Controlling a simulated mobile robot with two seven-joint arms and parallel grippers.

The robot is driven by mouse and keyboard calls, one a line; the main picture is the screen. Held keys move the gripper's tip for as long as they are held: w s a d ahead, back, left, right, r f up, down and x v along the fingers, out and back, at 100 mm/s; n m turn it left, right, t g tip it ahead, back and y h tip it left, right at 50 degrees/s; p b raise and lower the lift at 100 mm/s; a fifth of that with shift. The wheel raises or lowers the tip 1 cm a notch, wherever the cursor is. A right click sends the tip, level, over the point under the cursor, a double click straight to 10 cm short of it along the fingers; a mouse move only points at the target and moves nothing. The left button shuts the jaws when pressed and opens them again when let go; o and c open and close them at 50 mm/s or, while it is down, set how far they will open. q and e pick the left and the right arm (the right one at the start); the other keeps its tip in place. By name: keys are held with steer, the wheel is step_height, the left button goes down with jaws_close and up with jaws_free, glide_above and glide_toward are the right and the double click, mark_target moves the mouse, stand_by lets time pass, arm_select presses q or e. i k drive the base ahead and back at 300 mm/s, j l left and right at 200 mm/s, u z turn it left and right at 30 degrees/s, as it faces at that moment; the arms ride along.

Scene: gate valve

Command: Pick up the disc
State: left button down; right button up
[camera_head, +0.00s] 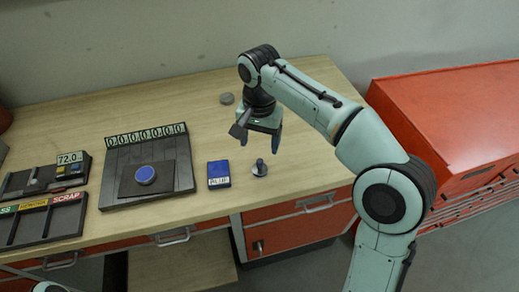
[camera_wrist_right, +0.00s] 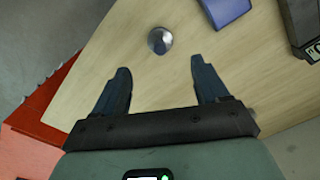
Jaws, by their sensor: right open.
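A small grey metal disc with an upright stem or knob (camera_head: 260,169) stands on the wooden table near its front edge. In the right wrist view it shows as a shiny round piece (camera_wrist_right: 160,40), beyond the fingertips and roughly midway between them. My right gripper (camera_head: 260,144) is open and empty, pointing down, behind and above this piece, apart from it. Its two dark fingers (camera_wrist_right: 160,66) are spread in the wrist view. A blue-topped disc (camera_head: 146,175) lies on a dark square plate farther left. My left gripper is not in view.
A blue box (camera_head: 218,174) lies just left of the metal piece. A dark board with number tiles (camera_head: 116,146) and sorting trays (camera_head: 40,222) are at left. A grey round item (camera_head: 227,98) lies at the back. A red cabinet (camera_head: 450,115) stands at right.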

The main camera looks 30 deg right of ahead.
mark_target(145, 176)
steer(key=k, duration=1)
